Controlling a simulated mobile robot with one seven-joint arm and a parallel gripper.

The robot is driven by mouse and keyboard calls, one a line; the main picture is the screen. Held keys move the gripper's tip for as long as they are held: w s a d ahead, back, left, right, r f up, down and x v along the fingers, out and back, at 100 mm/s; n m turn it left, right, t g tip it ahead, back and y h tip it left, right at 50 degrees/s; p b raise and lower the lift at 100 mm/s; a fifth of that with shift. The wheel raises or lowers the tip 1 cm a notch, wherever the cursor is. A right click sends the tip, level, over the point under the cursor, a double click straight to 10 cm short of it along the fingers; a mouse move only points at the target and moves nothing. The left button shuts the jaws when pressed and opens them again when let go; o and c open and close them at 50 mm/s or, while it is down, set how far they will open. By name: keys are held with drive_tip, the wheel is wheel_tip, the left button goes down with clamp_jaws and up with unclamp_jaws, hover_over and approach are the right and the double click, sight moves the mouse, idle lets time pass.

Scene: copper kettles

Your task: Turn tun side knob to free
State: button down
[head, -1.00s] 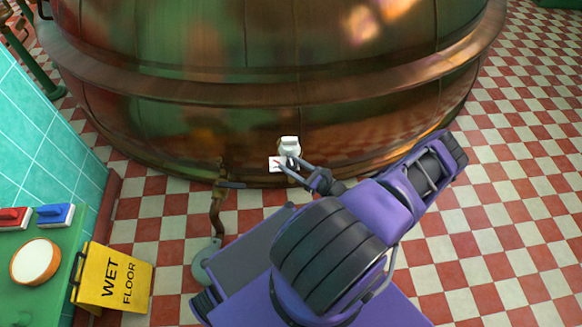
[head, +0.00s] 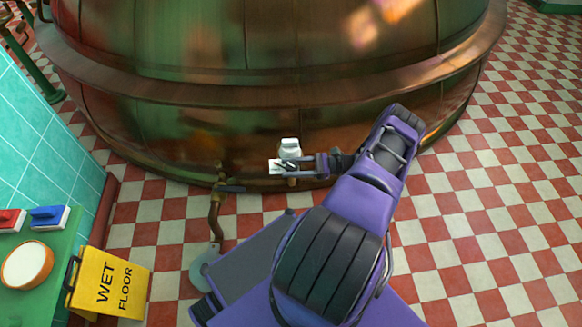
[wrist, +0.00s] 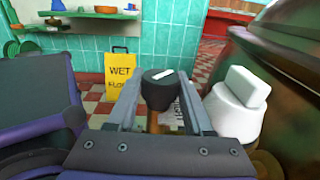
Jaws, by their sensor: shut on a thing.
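A black knob (wrist: 158,92) with a white bar mark on its top sits between the two fingers of my gripper (wrist: 160,100) in the wrist view. The mark lies nearly crosswise there, its right end slightly higher. The fingers are shut on the knob's sides. In the head view my gripper (head: 288,163) reaches in from the right, low against the copper tun (head: 180,125), and hides most of the black knob. A white knob (head: 290,146) stands just behind; it also shows in the wrist view (wrist: 236,103), right of the fingers and apart from them.
A white label card (head: 274,167) lies by the gripper, partly covered. A brown pipe (head: 216,210) with a valve is to the left. A yellow wet-floor sign (head: 110,282) and a green counter (head: 50,258) are at lower left. The checkered floor at right is clear.

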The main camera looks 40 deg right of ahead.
drive_tip(key=shift+g, duration=0.3)
drive_tip(key=shift+c, duration=1.5)
unclamp_jaws()
drive_tip(key=shift+s, duration=0.1)
